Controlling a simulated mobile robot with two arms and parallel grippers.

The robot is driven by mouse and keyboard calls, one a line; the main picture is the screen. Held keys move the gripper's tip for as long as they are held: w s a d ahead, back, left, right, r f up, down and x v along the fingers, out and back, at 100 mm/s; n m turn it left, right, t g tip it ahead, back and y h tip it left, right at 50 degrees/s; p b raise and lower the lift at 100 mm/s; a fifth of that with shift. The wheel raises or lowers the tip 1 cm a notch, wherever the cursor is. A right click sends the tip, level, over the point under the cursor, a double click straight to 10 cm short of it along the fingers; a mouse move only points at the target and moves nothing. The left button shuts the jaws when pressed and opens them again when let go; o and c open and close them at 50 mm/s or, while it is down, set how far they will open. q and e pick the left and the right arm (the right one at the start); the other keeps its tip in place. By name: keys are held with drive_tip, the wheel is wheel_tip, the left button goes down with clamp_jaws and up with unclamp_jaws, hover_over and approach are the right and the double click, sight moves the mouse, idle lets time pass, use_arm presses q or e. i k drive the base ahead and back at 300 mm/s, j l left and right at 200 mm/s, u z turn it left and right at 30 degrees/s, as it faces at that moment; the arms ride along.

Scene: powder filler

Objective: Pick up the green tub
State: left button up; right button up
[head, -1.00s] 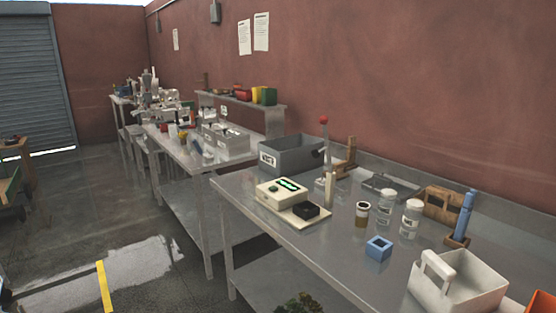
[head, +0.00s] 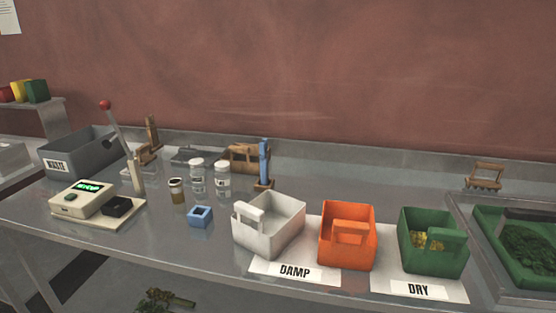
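The green tub (head: 418,258) stands upright on the right part of the steel table, on a white sheet marked DRY. It has a raised handle at its front, and some yellow pieces lie inside it. Neither of my grippers shows in the head view.
An orange tub (head: 347,257) stands just left of the green tub, and a white tub (head: 266,245) left of that, by the DAMP label (head: 294,272). A tray with green material (head: 527,245) is close on the right. A grey WASTE bin (head: 70,155) and scale (head: 82,199) are at left.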

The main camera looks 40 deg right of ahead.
sight(432, 243)
drive_tip(key=z, duration=2.25)
drive_tip(key=k+j, duration=0.1)
drive_tip(key=j, duration=0.7)
drive_tip(key=k+z, duration=0.05)
